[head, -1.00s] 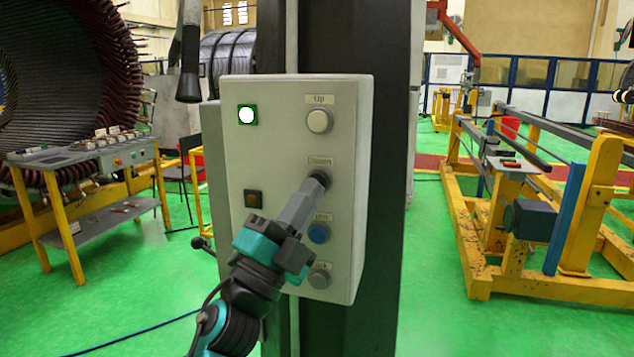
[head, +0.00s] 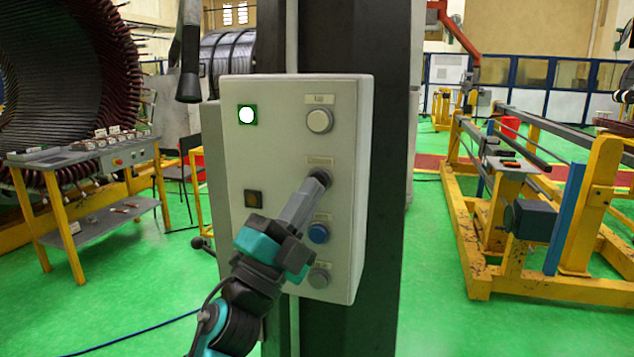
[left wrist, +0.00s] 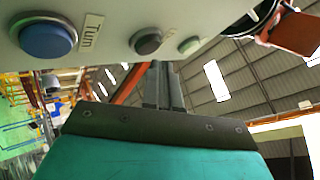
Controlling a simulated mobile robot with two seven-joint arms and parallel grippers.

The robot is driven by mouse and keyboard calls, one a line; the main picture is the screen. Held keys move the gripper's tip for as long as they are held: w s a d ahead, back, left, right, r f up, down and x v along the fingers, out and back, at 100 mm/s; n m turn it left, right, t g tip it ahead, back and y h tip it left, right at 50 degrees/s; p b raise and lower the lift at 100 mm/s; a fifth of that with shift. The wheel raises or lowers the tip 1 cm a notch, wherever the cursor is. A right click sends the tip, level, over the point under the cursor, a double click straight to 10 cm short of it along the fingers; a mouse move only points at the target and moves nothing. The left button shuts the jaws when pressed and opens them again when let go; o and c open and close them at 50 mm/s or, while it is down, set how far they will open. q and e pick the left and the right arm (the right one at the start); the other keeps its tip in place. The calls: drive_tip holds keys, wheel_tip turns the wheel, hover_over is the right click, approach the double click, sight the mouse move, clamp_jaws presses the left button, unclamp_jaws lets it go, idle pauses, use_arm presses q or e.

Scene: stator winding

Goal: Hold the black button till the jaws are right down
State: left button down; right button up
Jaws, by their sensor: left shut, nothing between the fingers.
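The black button (head: 325,175) is on the front of the grey control box, between the white button above and the blue button below. My left gripper (head: 318,184) is shut and empty, its fingertips at the black button and covering its lower left part. In the left wrist view the shut fingers (left wrist: 160,68) end just beside the dark button (left wrist: 146,40). How far the button is pressed in cannot be told. The jaws cannot be made out in either view. My right gripper is not in view.
The control box (head: 285,140) also has a white button (head: 319,120), a blue button (head: 318,233), a grey button (head: 319,276), a lit white lamp (head: 247,115) and a dim amber lamp (head: 253,198). A trolley (head: 85,155) stands left; a yellow frame (head: 590,200) stands right.

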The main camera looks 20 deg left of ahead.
use_arm(q)
drive_tip(key=shift+w, duration=0.35)
drive_tip(key=shift+w, duration=0.4)
idle(2.1)
drive_tip(key=shift+s, duration=0.2)
idle(1.9)
drive_tip(key=shift+s, duration=0.6)
drive_tip(key=s+p, duration=0.1)
drive_tip(key=s, duration=0.4)
drive_tip(key=shift+a, duration=0.1)
drive_tip(key=shift+f, duration=0.1)
idle(0.7)
